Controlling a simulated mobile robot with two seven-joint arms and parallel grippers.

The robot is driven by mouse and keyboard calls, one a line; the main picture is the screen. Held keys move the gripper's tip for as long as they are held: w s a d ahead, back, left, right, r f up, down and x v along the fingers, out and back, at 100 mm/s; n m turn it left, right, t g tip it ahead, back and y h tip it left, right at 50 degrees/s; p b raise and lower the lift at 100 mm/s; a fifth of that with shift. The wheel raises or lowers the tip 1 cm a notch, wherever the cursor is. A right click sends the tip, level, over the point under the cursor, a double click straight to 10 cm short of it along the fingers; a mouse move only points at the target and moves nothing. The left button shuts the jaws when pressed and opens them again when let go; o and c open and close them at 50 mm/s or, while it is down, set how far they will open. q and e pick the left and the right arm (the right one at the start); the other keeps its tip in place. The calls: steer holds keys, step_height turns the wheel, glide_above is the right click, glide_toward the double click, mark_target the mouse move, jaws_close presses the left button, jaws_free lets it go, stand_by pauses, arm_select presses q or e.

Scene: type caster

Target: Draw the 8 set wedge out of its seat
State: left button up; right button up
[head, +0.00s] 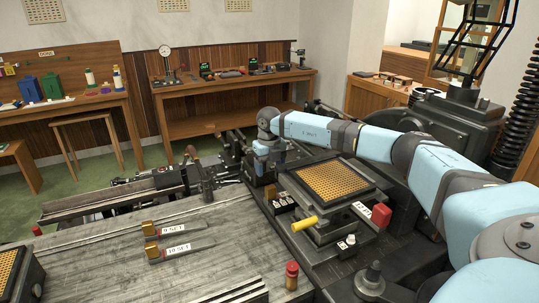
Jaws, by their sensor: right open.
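My right arm reaches in from the right, and my right gripper (262,174) points down at the left side of the caster. It is open, with its fingertips small and partly hidden. Just below it is a small brass-coloured block (271,192), which may be the end of the 8 set wedge in its seat; no label on it is readable. I cannot tell whether the fingers are around the block or above it. Two loose wedges with brass ends lie on the grey bench, one labelled 9 SET (178,229), the other 10 SET (180,248). My left gripper is not in view.
The matrix case (333,182) with a gold grid sits right of the gripper, under my forearm. A yellow handle (305,223), a red block (381,216) and a red-capped bottle (291,275) stand nearby. The grey bench (100,262) is mostly clear.

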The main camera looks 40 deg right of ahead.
mark_target(269, 186)
step_height(269, 186, down, 8)
steer(key=shift+r, duration=0.25)
steer(key=shift+a, duration=0.1)
steer(key=c, duration=1.1)
